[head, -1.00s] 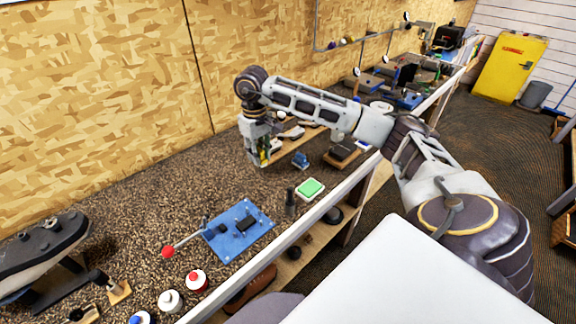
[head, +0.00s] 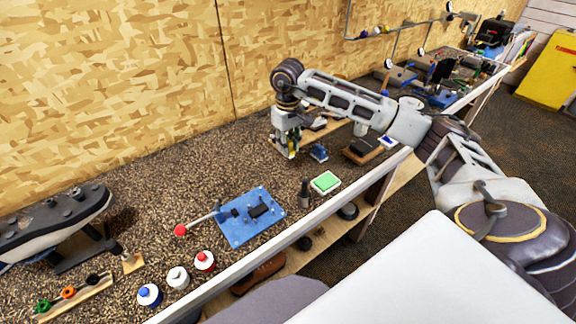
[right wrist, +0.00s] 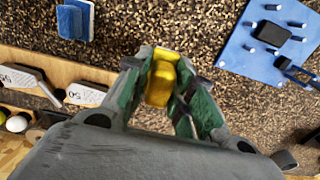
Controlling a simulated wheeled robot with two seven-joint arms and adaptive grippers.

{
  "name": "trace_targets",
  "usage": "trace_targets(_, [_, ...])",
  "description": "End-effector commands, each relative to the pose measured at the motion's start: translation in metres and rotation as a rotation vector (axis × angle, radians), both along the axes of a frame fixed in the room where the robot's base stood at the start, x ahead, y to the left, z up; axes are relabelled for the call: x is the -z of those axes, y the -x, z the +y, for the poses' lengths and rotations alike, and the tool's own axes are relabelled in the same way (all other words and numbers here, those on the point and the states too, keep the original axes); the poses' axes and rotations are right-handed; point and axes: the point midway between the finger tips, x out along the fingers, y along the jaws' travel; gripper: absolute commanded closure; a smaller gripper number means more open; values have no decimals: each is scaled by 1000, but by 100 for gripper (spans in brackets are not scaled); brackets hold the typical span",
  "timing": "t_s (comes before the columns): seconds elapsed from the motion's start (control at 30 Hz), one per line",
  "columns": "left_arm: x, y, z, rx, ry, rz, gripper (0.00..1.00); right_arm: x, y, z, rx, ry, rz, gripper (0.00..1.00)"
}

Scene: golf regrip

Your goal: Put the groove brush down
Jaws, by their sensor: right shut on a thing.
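My right gripper (head: 287,154) is low over the speckled bench top, left of the small blue block. It also shows in the right wrist view (right wrist: 163,90), its green-padded fingers shut on a yellow piece that I take for the groove brush (right wrist: 162,82). Only the yellow end of the brush shows; its bristles are hidden. I cannot tell whether the brush touches the bench (head: 150,208). My left gripper is not in view.
A blue pegged mat (head: 237,233), a green-topped pad (head: 325,182) and a small blue block (head: 319,152) lie nearby. A wooden rack with white putter-like heads (right wrist: 85,94) is close to my gripper. Bare bench lies to the left.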

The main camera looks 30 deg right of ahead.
Motion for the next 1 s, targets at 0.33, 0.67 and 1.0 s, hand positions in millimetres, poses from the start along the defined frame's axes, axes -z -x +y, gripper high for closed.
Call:
trace_targets(0.33, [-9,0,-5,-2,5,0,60,42,1,0,0,-1,3,95])
trace_targets(0.67, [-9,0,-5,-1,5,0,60,47,0,0,0,0,1,95])
trace_targets(1.0, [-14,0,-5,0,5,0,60,66,1,0,0,-1,4,95])
